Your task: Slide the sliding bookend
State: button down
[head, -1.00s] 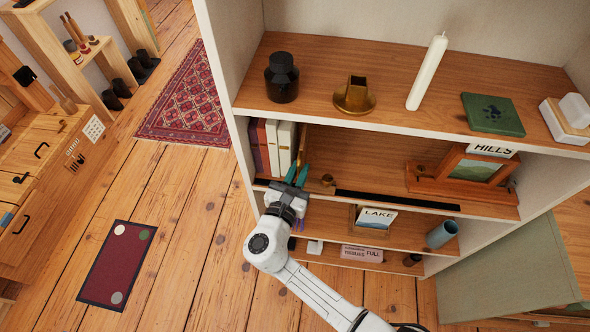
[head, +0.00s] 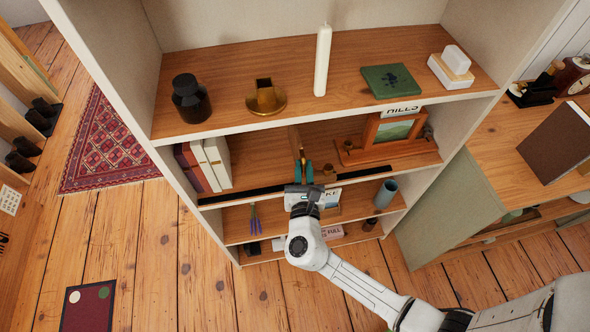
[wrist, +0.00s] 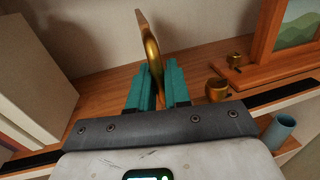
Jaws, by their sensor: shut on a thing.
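The sliding bookend (head: 295,141) is a thin upright wooden plate with a brass part, standing on the middle shelf. In the wrist view its brass edge (wrist: 153,60) rises between the two teal fingers. My gripper (head: 304,174) is shut on it at the front of the shelf. The books (head: 203,165), dark red and cream, stand at the shelf's left end, with a wide gap between them and the bookend. A black rail (head: 240,193) runs along the shelf's front edge. A small brass knob (wrist: 217,90) stands just right of the fingers.
A framed picture (head: 396,130) on a wooden stand fills the shelf's right end. The top shelf holds a dark jar (head: 190,98), a brass holder (head: 265,98) and a white candle (head: 322,60). A blue cup (head: 386,193) stands on the shelf below.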

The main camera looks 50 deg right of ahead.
jog(key=c, duration=1.3)
grip_release()
jog(key=shift+c, duration=0.2)
jog(key=b+v, duration=0.1)
jog(key=v, duration=1)
jog(key=shift+d, duration=0.2)
jog(key=s+d+f+m+g+y, duration=0.2)
jog(key=s+d+m+g, duration=0.7)
jog(key=m, duration=0.8)
jog(key=s+a+m+g+y, duration=0.2)
jog(key=a+m+y, duration=0.6)
jog(key=m+y, duration=0.2)
jog(key=shift+s+f+y, duration=0.4)
jog(key=shift+f+y, duration=0.05)
jog(key=shift+y, duration=0.05)
